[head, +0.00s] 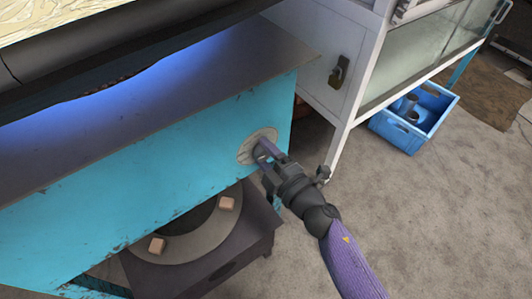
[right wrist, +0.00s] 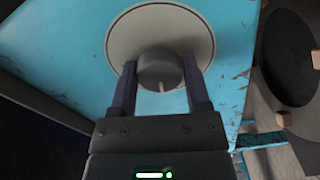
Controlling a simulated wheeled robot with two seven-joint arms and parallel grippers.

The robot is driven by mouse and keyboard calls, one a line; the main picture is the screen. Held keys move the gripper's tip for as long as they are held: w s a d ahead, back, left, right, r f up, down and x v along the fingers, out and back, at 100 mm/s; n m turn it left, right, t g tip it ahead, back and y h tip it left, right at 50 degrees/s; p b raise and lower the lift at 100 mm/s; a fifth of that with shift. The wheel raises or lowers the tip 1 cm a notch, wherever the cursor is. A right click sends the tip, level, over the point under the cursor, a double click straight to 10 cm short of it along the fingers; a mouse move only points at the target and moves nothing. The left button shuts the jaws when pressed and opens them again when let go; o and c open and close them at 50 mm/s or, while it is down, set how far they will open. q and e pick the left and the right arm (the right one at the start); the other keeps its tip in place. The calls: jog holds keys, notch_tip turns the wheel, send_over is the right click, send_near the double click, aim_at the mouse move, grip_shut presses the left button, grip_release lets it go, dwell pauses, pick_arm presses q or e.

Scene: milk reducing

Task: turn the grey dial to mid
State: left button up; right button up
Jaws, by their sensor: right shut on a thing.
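The grey dial (right wrist: 160,68) is a round knob on a pale round plate (right wrist: 189,26) set in the blue front panel. In the right wrist view, its light pointer mark is at the lower edge of the knob in the picture. My right gripper (right wrist: 161,84) has one finger on each side of the dial and is shut on it. In the head view the right gripper (head: 264,152) reaches the same plate (head: 246,142) near the right end of the blue panel (head: 150,185), and the fingers hide most of the dial. My left gripper is not in view.
A dark stand with a grey ring (head: 215,228) and small tan blocks is below the panel. A white cabinet (head: 322,62) with a dark latch stands behind, to the right. A blue crate (head: 405,137) holding grey parts is on the carpet.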

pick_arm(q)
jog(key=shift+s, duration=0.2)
pick_arm(e)
jog(key=shift+n, duration=0.4)
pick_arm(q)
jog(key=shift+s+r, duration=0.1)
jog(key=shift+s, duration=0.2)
pick_arm(e)
jog(key=o, duration=1.3)
jog(key=shift+s+d, duration=0.25)
jog(key=shift+s, duration=0.05)
pick_arm(q)
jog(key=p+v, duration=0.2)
jog(key=p, duration=0.1)
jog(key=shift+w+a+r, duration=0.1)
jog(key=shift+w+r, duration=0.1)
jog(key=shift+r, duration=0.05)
pick_arm(e)
jog(key=v, duration=0.9)
jog(key=shift+s, duration=0.1)
